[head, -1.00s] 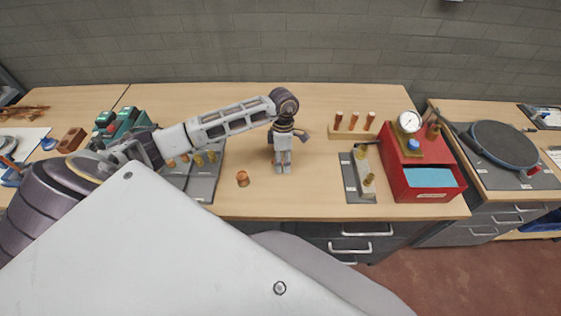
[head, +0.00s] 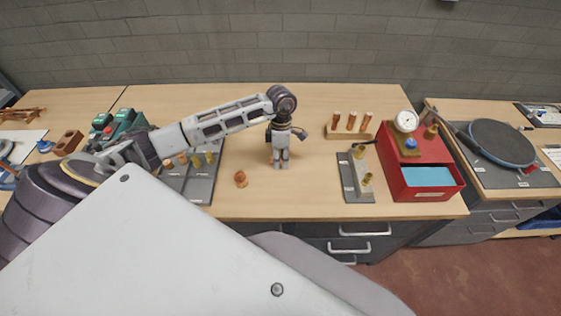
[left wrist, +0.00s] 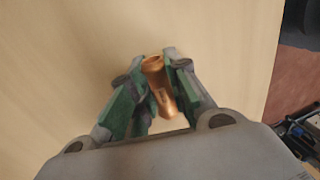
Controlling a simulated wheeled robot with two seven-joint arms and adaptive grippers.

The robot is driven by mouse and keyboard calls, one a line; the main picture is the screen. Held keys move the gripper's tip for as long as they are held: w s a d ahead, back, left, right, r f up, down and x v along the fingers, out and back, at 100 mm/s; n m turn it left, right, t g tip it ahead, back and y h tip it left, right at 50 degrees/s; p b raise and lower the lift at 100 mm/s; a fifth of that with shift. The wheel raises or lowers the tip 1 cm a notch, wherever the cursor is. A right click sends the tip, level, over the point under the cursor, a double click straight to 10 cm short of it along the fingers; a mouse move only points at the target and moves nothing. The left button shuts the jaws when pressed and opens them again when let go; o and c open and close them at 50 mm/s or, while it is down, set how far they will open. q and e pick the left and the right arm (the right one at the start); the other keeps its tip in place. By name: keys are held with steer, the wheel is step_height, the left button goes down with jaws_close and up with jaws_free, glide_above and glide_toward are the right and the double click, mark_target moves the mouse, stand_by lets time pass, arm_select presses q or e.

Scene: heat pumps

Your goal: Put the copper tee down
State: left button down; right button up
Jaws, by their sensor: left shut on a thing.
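My left gripper (head: 279,165) points down over the middle of the bench, its arm coming in from the left. In the left wrist view the gripper (left wrist: 160,80) is shut on the copper tee (left wrist: 158,85), a shiny copper tube piece held between the green fingers. In the head view the fingers mostly hide the held tee. I cannot tell whether it touches the bench top. A separate small copper fitting (head: 241,179) rests on the wood just left of the gripper. My right gripper is not in view.
A grey mat (head: 199,188) with brass and copper fittings lies left. Right of the gripper are a wooden rack (head: 348,134) of copper pieces, a dark plate (head: 347,181) with brass fittings and a red box (head: 423,184). Bare wood (head: 300,195) surrounds the gripper.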

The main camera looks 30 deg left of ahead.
mark_target(281, 158)
arm_select(q)
step_height(281, 158, up, 7)
steer(key=shift+f+b, duration=0.1)
steer(key=shift+b, duration=0.45)
steer(key=shift+r, duration=1.15)
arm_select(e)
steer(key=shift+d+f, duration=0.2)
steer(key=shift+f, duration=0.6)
